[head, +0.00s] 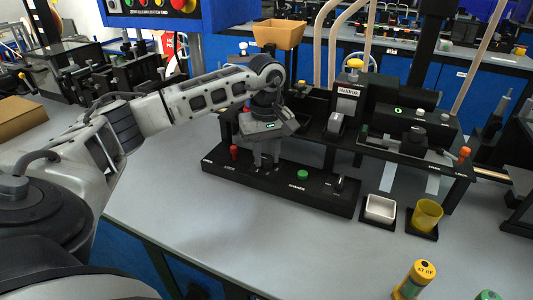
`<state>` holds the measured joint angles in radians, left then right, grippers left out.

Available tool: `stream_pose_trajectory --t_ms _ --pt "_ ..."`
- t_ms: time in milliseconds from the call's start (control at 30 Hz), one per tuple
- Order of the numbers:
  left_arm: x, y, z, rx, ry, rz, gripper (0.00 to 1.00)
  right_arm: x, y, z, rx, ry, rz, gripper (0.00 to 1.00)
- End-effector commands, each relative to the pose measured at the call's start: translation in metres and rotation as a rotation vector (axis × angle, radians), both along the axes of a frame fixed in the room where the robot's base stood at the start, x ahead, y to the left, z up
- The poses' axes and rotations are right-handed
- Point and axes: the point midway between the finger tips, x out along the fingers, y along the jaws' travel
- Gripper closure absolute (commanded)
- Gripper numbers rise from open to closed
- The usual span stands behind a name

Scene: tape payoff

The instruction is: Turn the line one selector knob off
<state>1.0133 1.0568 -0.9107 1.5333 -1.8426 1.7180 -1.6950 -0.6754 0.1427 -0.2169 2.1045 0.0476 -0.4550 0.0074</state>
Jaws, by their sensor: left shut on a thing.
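A long black control panel (322,194) lies on the grey bench. My left gripper (265,163) points down onto its left half, between a red knob (234,152) and a green button (302,175). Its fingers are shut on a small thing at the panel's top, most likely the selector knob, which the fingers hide. I cannot tell which way that knob points. A black selector knob (340,183) stands free at the panel's right end. My right gripper is not in view.
A white tray (380,209) and a yellow cup (427,215) stand to the right. A yellow cylinder (414,280) is at the front right.

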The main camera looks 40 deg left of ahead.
Motion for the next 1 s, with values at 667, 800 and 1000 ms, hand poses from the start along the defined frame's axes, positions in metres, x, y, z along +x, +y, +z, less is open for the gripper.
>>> stream_pose_trajectory --t_ms 667,800,1000 --pt "0.000 0.000 0.001 0.000 -0.001 -0.002 0.50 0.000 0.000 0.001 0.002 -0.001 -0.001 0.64" --pt "0.001 0.000 0.008 -0.001 -0.003 -0.002 0.50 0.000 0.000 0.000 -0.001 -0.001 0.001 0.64" --pt "0.001 0.000 0.044 0.000 -0.007 -0.001 0.50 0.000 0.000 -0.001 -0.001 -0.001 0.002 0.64"
